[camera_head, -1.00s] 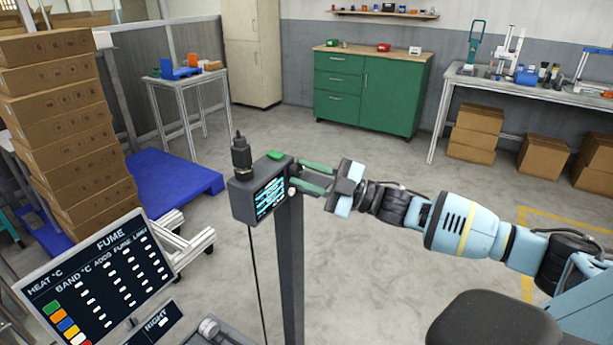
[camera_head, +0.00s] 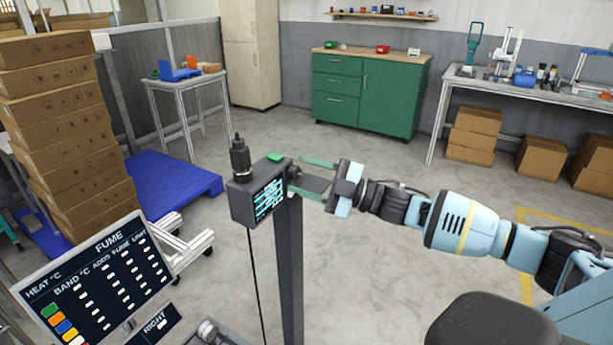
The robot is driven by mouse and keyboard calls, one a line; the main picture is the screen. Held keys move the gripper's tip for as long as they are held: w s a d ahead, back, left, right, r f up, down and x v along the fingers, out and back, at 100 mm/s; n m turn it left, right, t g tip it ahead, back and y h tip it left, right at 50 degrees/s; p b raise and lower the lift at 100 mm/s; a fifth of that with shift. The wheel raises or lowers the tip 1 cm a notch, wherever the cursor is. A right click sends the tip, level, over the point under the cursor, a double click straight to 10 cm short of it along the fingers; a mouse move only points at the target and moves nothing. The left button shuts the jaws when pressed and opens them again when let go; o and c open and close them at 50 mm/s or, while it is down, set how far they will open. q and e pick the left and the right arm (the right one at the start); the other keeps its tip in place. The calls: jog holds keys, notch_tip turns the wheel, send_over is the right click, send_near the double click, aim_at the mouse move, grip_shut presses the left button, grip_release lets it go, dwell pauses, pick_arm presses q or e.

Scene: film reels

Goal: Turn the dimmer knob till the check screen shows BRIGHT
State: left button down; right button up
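A dark grey box (camera_head: 241,203) stands on a dark post, with a screen (camera_head: 270,198) of bright cyan lines too small to read. A dark round knob (camera_head: 294,172) shows on the box's right side, partly hidden by my fingers. My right gripper (camera_head: 303,175) is at this side, its two green-edged fingers spread apart with the knob showing between their tips. I cannot tell if a finger touches it. A large tilted panel (camera_head: 95,275) at lower left is headed FUME. A small panel (camera_head: 155,326) below reads RIGHT. My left gripper is out of view.
A black cylinder (camera_head: 239,158) and a green button (camera_head: 276,157) sit on top of the box. A cable hangs below it. Stacked cartons (camera_head: 65,130) and a blue pallet (camera_head: 175,185) are at left. A green cabinet (camera_head: 368,95) stands behind. Open floor lies around the post.

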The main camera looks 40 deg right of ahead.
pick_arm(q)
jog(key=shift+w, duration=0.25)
pick_arm(e)
jog(key=shift+s+d+f, duration=0.25)
jog(key=shift+s+d, duration=0.15)
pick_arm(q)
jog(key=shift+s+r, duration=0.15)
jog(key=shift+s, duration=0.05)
pick_arm(e)
jog(key=v, duration=0.6)
jog(key=shift+s+d, duration=0.2)
jog(key=shift+s, duration=0.1)
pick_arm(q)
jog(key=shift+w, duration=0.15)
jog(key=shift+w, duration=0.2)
